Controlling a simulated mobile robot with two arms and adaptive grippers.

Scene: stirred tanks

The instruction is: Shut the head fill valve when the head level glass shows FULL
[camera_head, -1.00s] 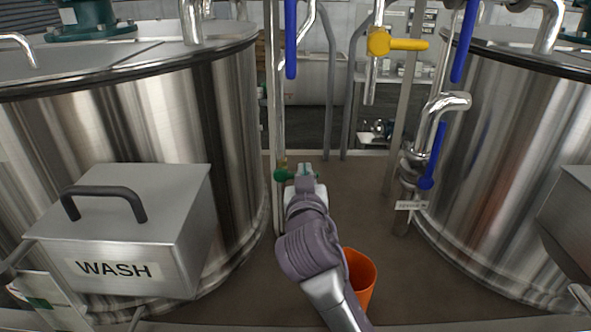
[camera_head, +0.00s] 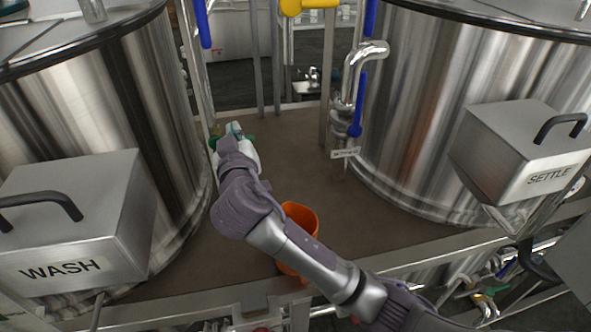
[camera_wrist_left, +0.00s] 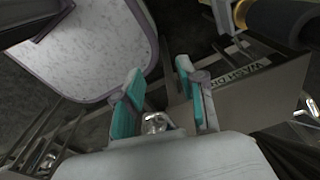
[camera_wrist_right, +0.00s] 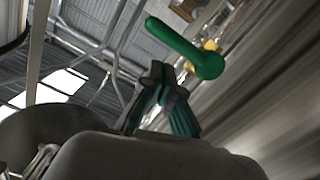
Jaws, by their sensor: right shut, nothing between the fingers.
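A green lever handle (camera_wrist_right: 180,45) shows in the right wrist view, just beyond my right fingertips and apart from them. In the head view, green parts (camera_head: 213,143) show beside my right gripper (camera_head: 236,130), low on a thin upright pipe by the WASH tank. My right gripper (camera_wrist_right: 160,85) is shut and empty. My left gripper (camera_wrist_left: 158,75) shows only in the left wrist view, open with nothing between its fingers. I cannot make out a head level glass or a FULL mark, nor a label on the green lever.
The WASH tank (camera_head: 95,100) stands left with a steel box (camera_head: 75,225); another tank (camera_head: 440,90) stands right with a SETTLE box (camera_head: 525,150). An orange bucket (camera_head: 300,217) is partly behind my right arm. Blue levers (camera_head: 357,105) and a yellow lever (camera_head: 310,4) are on pipes.

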